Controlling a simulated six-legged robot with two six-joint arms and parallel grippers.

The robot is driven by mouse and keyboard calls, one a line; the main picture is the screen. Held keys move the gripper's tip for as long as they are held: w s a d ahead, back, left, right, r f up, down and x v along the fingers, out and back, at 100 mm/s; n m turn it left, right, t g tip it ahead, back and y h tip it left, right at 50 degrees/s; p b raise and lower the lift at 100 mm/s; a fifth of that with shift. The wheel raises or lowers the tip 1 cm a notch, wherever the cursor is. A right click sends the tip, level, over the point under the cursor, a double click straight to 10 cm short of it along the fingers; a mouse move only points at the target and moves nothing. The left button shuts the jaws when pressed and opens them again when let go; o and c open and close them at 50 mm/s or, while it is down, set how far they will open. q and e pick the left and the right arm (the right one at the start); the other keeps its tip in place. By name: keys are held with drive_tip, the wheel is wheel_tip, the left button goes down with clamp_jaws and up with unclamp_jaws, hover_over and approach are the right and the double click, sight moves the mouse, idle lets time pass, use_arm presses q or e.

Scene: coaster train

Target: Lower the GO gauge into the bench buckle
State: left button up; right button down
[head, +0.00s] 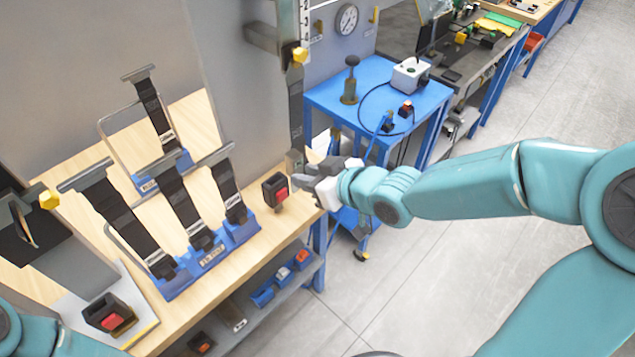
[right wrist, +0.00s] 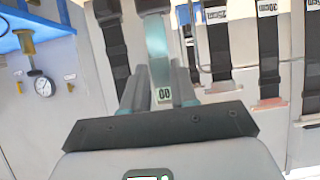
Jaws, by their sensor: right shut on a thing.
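My right gripper (head: 308,178) is at the right edge of the wooden bench. In the right wrist view its fingers (right wrist: 158,92) are closed around the GO gauge (right wrist: 158,50), a pale teal-grey bar with a small white "GO" label near the fingers. In the head view the gauge is too small and hidden to make out. A black buckle with a red button (head: 276,190) stands at the bench edge just left of the gripper, apart from it. Another black and red buckle (head: 108,315) sits on a white plate at the lower left. My left gripper is out of view.
Blue racks (head: 208,258) with upright black straps stand on the bench (head: 255,225). A dark strap (head: 297,105) hangs from a post beside my right gripper. A blue table (head: 338,100) stands behind. The floor at right is clear.

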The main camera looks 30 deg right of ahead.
drive_tip(key=shift+w+a+b, duration=0.15)
drive_tip(key=shift+w+b, duration=0.05)
drive_tip(key=shift+w, duration=0.35)
drive_tip(key=shift+w+a+b, duration=0.15)
drive_tip(key=shift+w, duration=0.35)
drive_tip(key=b+x, duration=0.3)
drive_tip(key=x, duration=0.3)
drive_tip(key=shift+w+r, duration=0.2)
drive_tip(key=shift+r, duration=0.2)
drive_tip(key=shift+b, duration=0.4)
idle(0.6)
